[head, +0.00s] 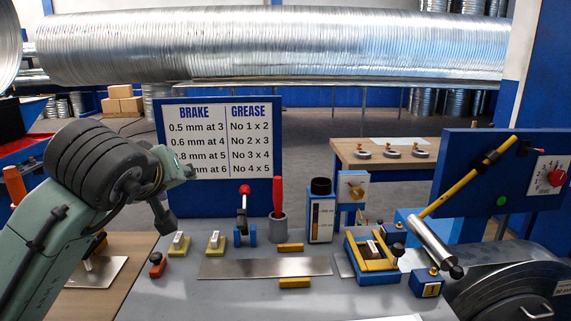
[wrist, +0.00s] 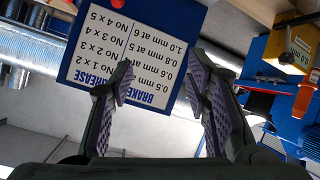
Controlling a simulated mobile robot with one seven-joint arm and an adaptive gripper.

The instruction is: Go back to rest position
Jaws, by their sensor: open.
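My gripper (head: 178,199) is raised at the left of the bench in the head view, in front of the left part of the brake and grease sign (head: 255,190). The wrist view shows my gripper (wrist: 162,85) with its two padded fingers spread wide and nothing between them. The sign (wrist: 185,35) appears upside down beyond the fingers there. My arm covers the lower left of the sign in the head view.
The grey bench (head: 220,300) holds a metal strip (head: 265,267), yellow-topped blocks, a red-handled tool in a grey cup (head: 278,228) and a blue-yellow fixture (head: 374,258). A yellow lever (head: 467,188) slants at the right. A large spiral duct (head: 270,45) lies behind.

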